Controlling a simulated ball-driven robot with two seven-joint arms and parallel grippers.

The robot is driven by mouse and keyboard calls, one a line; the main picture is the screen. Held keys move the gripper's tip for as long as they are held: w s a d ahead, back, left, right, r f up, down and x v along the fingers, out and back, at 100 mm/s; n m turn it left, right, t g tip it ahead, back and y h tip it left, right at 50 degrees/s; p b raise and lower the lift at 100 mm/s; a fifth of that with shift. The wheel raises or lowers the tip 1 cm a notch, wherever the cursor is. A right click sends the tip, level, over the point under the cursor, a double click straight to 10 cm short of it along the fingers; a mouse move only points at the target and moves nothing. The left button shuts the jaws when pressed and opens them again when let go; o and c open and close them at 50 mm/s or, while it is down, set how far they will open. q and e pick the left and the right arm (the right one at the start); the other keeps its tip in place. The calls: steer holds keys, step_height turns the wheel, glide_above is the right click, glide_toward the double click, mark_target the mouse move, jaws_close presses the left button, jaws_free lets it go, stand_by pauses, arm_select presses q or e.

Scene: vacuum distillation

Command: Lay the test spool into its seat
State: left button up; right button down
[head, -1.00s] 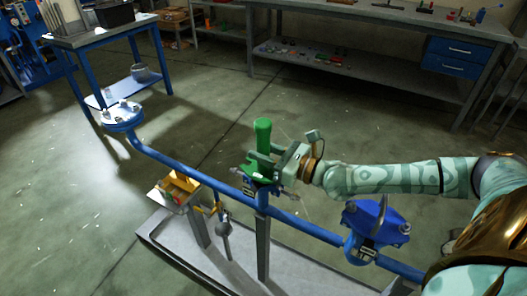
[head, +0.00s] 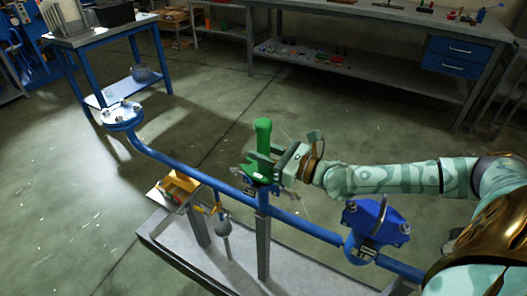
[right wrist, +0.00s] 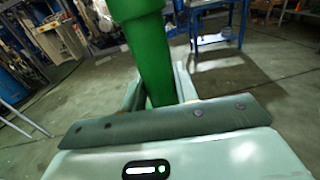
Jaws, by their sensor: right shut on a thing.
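A green upright cylinder (head: 264,135) with a rounded wide top stands at the middle of the blue pipe; I cannot tell whether it is the test spool. My right gripper (head: 262,163) is shut around its lower part from the right. In the right wrist view the green cylinder (right wrist: 147,55) rises between my fingers, wider at the top. Its lower end is hidden by the fingers. A yellow cradle-like piece (head: 181,184) sits on a small stand left of the pipe's middle; I cannot tell whether it is the seat. My left gripper is not in view.
The blue pipe (head: 180,169) runs from a bolted flange (head: 122,116) at the left to a blue fitting (head: 376,222) at the right. A grey tray (head: 165,243) lies below it. A blue-legged table (head: 100,36) and a long bench (head: 370,20) stand behind, with open floor between.

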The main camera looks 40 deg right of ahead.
arm_select(q)
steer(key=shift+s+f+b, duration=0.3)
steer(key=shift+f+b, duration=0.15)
steer(key=shift+b, duration=0.05)
arm_select(e)
steer(key=shift+f, duration=0.6)
